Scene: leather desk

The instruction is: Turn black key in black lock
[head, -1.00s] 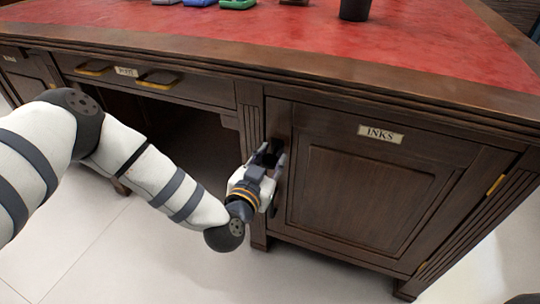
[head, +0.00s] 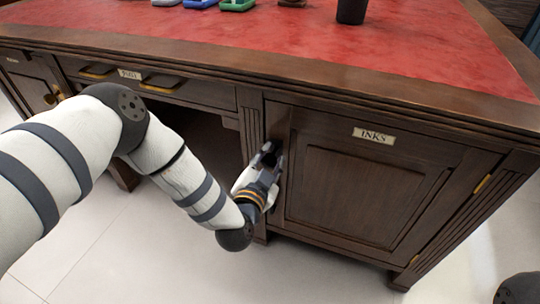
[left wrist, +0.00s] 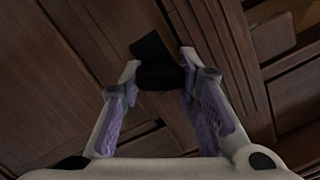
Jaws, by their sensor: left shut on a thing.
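The dark wooden INKS cabinet door (head: 362,195) is closed on the right of the desk. My left gripper (head: 271,155) is at the door's left edge. In the left wrist view, its two pale fingers (left wrist: 159,65) are shut on a small black piece, which I take to be the black key (left wrist: 160,78). A black block, apparently the black lock (left wrist: 149,46), shows just beyond it against the wood. Where key and lock meet is hard to make out in the dark. In the head view the gripper largely hides both. My right gripper is not in view.
The desk's red leather top (head: 290,42) carries a black cup (head: 351,11) and small coloured items along the back. Drawers with brass handles (head: 158,88) are at the left. The pale floor (head: 320,277) in front is clear.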

